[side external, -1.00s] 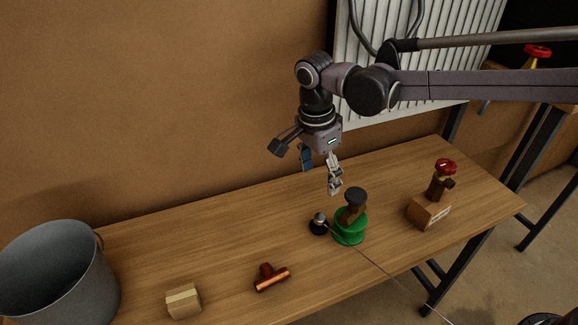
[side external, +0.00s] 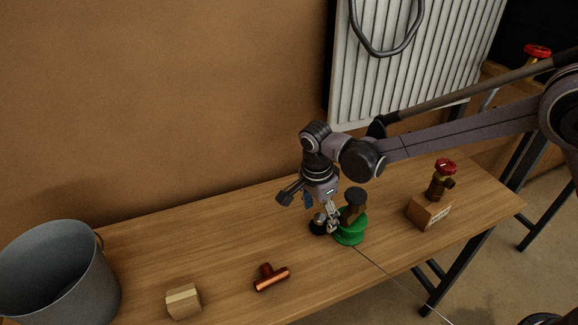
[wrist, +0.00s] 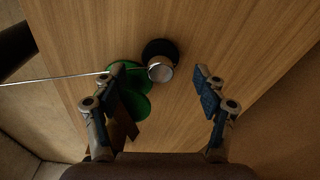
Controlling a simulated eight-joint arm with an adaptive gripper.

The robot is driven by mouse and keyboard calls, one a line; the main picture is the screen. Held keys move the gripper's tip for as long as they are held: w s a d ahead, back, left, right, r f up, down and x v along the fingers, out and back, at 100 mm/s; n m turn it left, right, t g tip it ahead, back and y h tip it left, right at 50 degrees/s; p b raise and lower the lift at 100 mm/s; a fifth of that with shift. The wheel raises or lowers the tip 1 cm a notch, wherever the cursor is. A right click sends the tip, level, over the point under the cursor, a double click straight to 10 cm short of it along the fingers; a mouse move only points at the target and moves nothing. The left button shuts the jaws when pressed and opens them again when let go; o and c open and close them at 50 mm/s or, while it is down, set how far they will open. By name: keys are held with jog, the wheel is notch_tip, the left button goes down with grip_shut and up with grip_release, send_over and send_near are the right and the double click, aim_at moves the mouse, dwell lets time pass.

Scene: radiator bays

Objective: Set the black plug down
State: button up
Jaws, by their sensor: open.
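The black plug, with a round black base and a silver top, stands upright on the wooden table, close beside the green spool (side external: 349,236). In the wrist view the plug (wrist: 161,61) shows silver end up, between the fingertip lines and slightly beyond them. My gripper (side external: 328,220) is low beside the plug, and its finger partly covers the plug in the side view. In the wrist view my gripper (wrist: 161,76) is open, with a wide gap between its fingers. I cannot tell whether a finger touches the plug.
A brown fitting with a black cap (side external: 356,196) stands on the spool, close to my left-hand finger in the wrist view. A copper tee (side external: 271,278), a small carton (side external: 183,301) and a grey bucket (side external: 60,275) are left. A red-handled valve (side external: 441,180) stands on a box (side external: 428,212) at right.

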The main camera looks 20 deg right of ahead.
aim_at(320, 217)
jog(key=shift+d+f, duration=0.15)
jog(key=shift+f, duration=0.7)
jog(key=shift+d+f, duration=0.1)
jog(key=shift+f, duration=0.7)
jog(key=c, duration=1.3)
jog(key=shift+r, duration=0.1)
